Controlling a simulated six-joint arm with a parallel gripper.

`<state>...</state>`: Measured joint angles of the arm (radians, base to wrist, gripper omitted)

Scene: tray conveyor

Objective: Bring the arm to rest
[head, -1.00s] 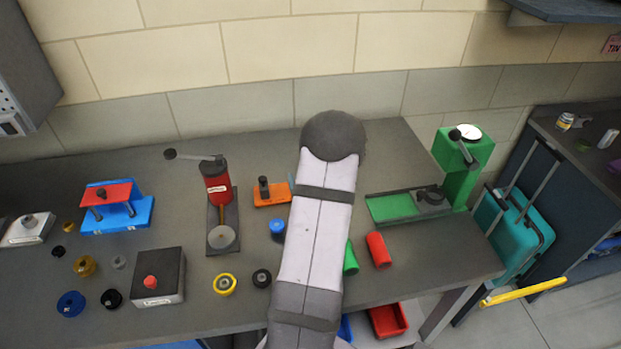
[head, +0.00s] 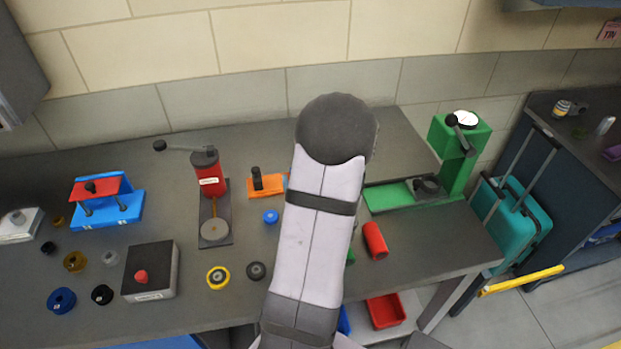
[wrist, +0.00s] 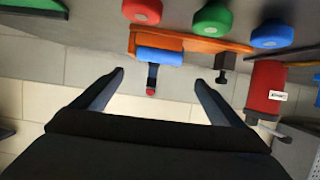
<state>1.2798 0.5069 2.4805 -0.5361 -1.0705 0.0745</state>
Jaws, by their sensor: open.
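My gripper (wrist: 159,78) shows in the wrist view with its two dark fingers spread apart and nothing between them. Beyond the fingers is an orange fixture (wrist: 190,43) with a blue cylinder (wrist: 160,56) at it. In the head view my arm rises through the middle of the picture and hides the gripper. It also covers part of the orange fixture (head: 262,184) and most of a green cylinder (head: 350,256).
On the bench (head: 120,235) stand a red press (head: 209,180), a blue-and-red fixture (head: 105,203), a red-button box (head: 150,271) and a green press (head: 458,150). A red cylinder (head: 375,240) lies right of my arm. A teal suitcase (head: 515,220) stands beyond the bench's right end.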

